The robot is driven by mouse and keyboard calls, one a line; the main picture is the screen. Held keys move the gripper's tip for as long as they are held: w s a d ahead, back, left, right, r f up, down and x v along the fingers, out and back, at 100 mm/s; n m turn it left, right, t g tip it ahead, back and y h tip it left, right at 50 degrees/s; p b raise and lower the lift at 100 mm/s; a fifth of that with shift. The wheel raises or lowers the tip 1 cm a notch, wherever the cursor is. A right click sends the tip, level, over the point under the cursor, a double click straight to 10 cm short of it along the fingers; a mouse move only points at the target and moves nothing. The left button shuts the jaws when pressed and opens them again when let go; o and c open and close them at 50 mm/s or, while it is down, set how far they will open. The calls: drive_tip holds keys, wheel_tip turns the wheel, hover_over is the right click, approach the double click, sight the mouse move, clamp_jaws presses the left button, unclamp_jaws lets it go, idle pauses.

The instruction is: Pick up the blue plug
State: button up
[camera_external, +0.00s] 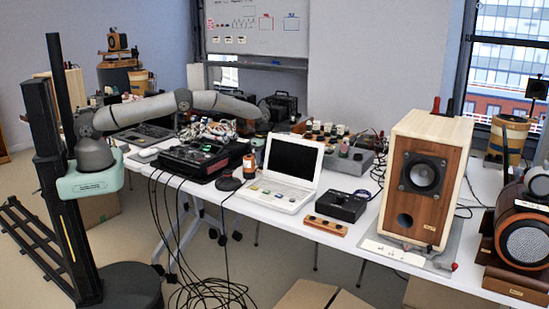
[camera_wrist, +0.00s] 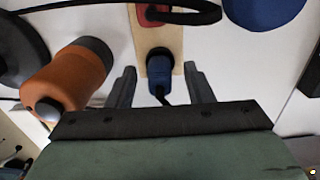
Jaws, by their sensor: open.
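The blue plug (camera_wrist: 160,68) shows in the wrist view, upright in a light wooden block (camera_wrist: 146,32), with a dark cable running from it toward my gripper. My gripper (camera_wrist: 161,84) is open, with one finger on each side of the plug and a gap visible on both sides. I cannot tell how far the fingertips are above the block. A red plug (camera_wrist: 155,14) sits at the far end of the same block. In the external view my arm reaches over the table's back, and I cannot make out the blue plug or my fingers there.
An orange and grey cylinder (camera_wrist: 70,80) stands left of my gripper. A blue round object (camera_wrist: 262,8) lies at the upper right, and a black cable crosses above. In the external view, a white laptop (camera_external: 285,172), black mixer (camera_external: 195,158) and wooden speaker (camera_external: 425,180) crowd the table.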

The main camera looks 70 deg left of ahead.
clamp_jaws()
drive_tip(key=shift+r, duration=0.15)
